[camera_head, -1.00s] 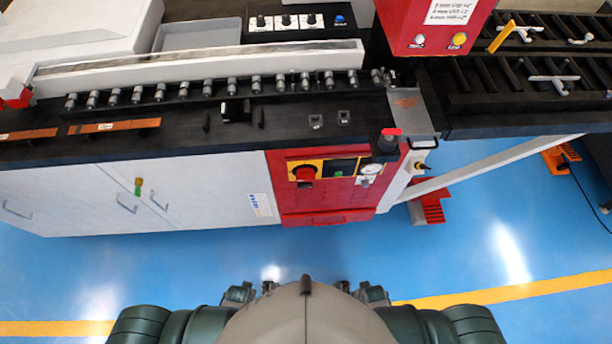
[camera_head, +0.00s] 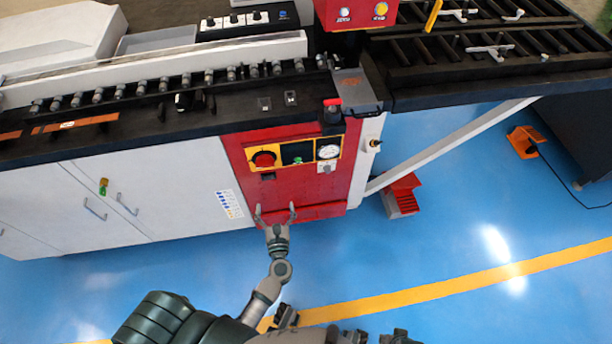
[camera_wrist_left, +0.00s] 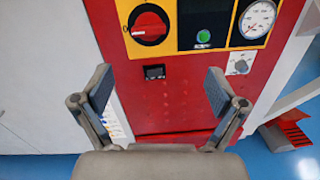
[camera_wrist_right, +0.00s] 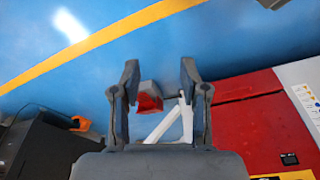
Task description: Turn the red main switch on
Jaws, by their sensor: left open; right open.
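The red main switch (camera_head: 264,159) is a round red knob on a yellow plate, on the red front panel (camera_head: 240,185) of the machine. In the left wrist view the knob (camera_wrist_left: 148,27) is at the top, left of the middle, beyond and above the fingertips. My left gripper (camera_head: 275,210) is open and empty, below the knob and in front of the lower red panel; its fingers also show in the left wrist view (camera_wrist_left: 158,90). My right gripper (camera_wrist_right: 157,80) is open and empty in the right wrist view, with floor and the machine's red panel beyond it.
A green button (camera_wrist_left: 203,36) and a round gauge (camera_wrist_left: 257,20) sit right of the knob. A small black fitting (camera_wrist_left: 155,72) is below it. A black post with a red top (camera_head: 333,110) stands at the table edge. White cabinet doors (camera_head: 110,205) lie left; blue floor is open in front.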

